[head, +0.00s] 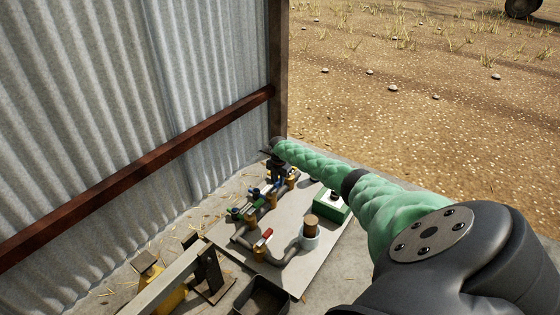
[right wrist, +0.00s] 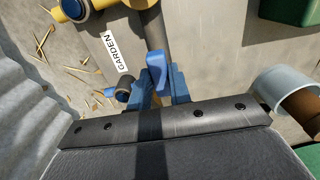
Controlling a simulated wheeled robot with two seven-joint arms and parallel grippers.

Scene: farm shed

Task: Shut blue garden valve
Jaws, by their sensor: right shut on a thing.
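The blue garden valve (head: 256,192) is on the pipework at the far end of the board, close to the shed wall. In the right wrist view its blue handle (right wrist: 157,72) rises beside a white label reading GARDEN (right wrist: 117,57). My right gripper (head: 275,163) reaches down over this end of the pipes. In the right wrist view my right gripper (right wrist: 163,95) is shut on the blue handle; its fingers are partly hidden by the gripper body. How far the valve is turned cannot be told. My left gripper is not in view.
A green box (head: 332,203) and a pale cup-like fitting (head: 310,238) stand to the right. The corrugated wall (head: 120,90) and its brown rail (head: 150,172) close off the left.

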